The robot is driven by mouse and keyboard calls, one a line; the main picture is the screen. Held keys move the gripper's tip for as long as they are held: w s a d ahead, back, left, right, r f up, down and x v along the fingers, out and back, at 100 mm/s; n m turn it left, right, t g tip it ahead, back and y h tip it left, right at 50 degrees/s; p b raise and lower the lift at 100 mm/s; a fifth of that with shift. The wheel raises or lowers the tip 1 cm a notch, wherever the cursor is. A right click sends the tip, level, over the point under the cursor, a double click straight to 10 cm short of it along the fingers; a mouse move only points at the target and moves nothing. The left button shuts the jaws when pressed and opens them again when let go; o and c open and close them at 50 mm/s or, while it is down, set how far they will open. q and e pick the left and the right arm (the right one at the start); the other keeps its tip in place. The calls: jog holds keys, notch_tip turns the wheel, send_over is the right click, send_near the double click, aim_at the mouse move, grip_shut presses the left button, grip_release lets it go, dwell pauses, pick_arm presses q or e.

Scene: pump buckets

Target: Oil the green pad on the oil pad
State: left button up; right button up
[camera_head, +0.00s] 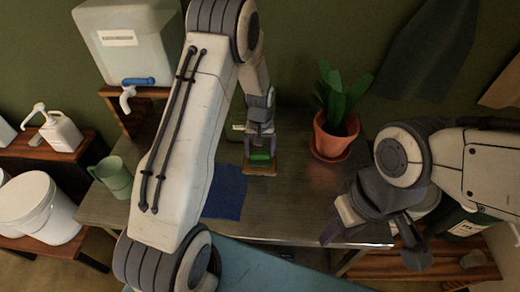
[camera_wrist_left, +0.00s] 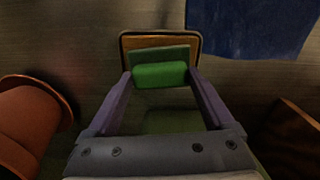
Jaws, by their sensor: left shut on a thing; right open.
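The green pad (camera_head: 261,155) is held in my left gripper (camera_head: 261,141) above the metal table. In the left wrist view, the two purple fingers of this gripper (camera_wrist_left: 161,84) close on the sides of the pad's green grip (camera_wrist_left: 160,74). The oil pad (camera_head: 262,172) is a small tan, dark-rimmed square on the table, and it also shows in the left wrist view (camera_wrist_left: 133,41). The green pad is over the oil pad; I cannot tell whether they touch. My right gripper (camera_head: 372,240) is open and empty near the table's front right edge.
A potted plant (camera_head: 336,133) stands right of the oil pad. A blue cloth (camera_head: 226,192) lies to its left. A green mug (camera_head: 112,177) is at the table's left end. A water tank (camera_head: 130,45) with a tap stands behind. White buckets (camera_head: 38,208) are far left.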

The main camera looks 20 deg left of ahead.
aim_at(260, 153)
pick_arm(q)
jog(key=shift+f+b, duration=0.35)
jog(key=shift+f, duration=0.25)
dwell(1.7)
jog(key=shift+r+p, duration=2.65)
jog(key=shift+r, duration=0.95)
